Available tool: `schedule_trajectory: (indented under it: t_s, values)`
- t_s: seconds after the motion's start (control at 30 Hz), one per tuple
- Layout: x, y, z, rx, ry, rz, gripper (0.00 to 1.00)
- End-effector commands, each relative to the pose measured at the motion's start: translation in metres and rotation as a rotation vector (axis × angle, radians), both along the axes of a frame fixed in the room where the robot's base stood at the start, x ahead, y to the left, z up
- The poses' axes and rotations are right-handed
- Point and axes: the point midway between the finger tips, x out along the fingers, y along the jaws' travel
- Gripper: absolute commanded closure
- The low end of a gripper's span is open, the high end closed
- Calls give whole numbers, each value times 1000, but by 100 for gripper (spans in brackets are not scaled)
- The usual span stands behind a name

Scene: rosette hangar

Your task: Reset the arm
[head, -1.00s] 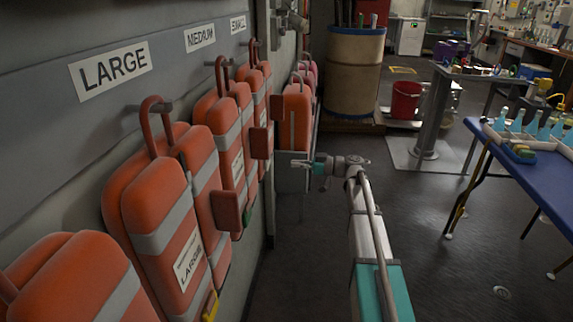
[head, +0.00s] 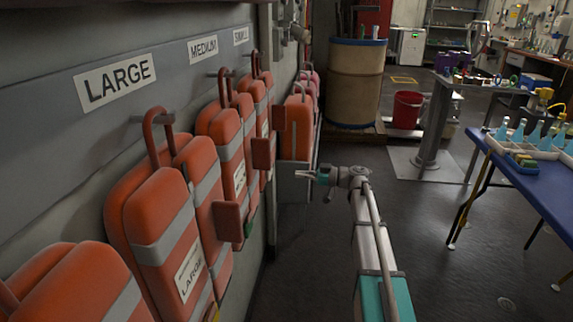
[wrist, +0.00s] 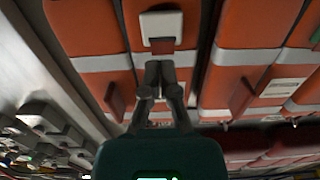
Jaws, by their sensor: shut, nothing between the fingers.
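My gripper (head: 306,174) is at the end of my raised arm in the middle of the head view, pointing left toward the wall of life jackets. Its fingers are shut and hold nothing. In the wrist view my gripper (wrist: 160,68) shows its two fingers together, in front of orange life jackets (wrist: 92,30) with grey bands. I cannot tell how far the fingertips are from the jackets; in the head view a gap shows between them.
Orange life jackets (head: 152,215) hang on hooks along the left wall under LARGE (head: 114,82), MEDIUM and SMALL signs. A tan drum (head: 352,82) and a red bucket (head: 407,110) stand behind. A blue table (head: 540,185) is on the right. The floor between is clear.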

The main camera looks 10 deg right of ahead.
Motion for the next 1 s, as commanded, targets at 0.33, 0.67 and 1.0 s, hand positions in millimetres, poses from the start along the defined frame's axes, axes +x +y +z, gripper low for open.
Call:
schedule_trajectory:
  t_s: [0.33, 0.67, 1.0]
  values:
    - [-37, 33, -35, -127, 224, 22, 100]
    - [-114, 68, -104, -417, 682, -60, 100]
    - [-198, 66, -159, -715, 1077, -347, 100]
